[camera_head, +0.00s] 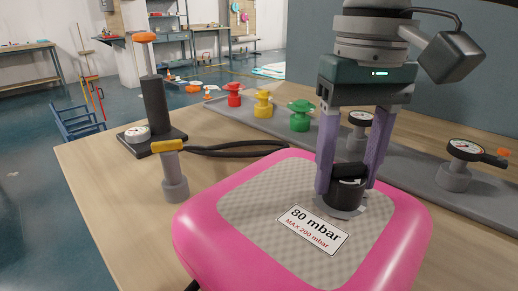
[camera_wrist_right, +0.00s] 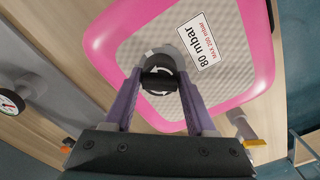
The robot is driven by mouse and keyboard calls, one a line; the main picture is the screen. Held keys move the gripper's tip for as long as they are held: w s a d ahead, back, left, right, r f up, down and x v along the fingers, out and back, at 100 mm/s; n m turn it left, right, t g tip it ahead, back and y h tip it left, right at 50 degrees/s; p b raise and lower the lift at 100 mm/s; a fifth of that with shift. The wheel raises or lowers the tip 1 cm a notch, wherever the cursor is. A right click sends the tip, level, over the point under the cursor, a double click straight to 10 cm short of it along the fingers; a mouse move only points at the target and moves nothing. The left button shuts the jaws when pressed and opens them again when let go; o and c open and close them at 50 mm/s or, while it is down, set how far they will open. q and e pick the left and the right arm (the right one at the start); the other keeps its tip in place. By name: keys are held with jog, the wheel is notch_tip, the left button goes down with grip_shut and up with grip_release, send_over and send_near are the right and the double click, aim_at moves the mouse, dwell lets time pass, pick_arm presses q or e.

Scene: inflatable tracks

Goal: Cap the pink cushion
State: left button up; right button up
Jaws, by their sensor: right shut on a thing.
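The pink cushion (camera_head: 200,238) lies on the wooden table, with a grey checkered top and a label (camera_head: 313,230) reading "80 mbar, MAX 200 mbar". My right gripper (camera_head: 346,188) points down with its purple fingers closed around a black round cap (camera_head: 349,193) with a raised grip bar. The cap is at the grey valve ring (camera_head: 330,208) near the cushion's far right corner. In the right wrist view the cap (camera_wrist_right: 158,86) shows white curved arrows and sits between the fingertips. Whether it is fully seated cannot be told. My left gripper is not in view.
A foot-pump-like black stand (camera_head: 155,110) with an orange knob, a gauge (camera_head: 137,133) and a yellow-handled grey valve (camera_head: 173,175) stand left of the cushion. Red (camera_head: 233,95), yellow (camera_head: 263,103) and green (camera_head: 300,116) valves and gauges (camera_head: 463,151) line a grey rail behind.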

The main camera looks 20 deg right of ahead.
jog(key=n+b, duration=0.2)
jog(key=shift+f+n, duration=0.1)
jog(key=shift+n, duration=0.2)
jog(key=shift+n+b, duration=0.35)
jog(key=shift+n, duration=0.65)
jog(key=o, duration=1.4)
jog(key=shift+r, duration=0.25)
notch_tip(320, 180, up, 10)
jog(key=shift+f, duration=0.1)
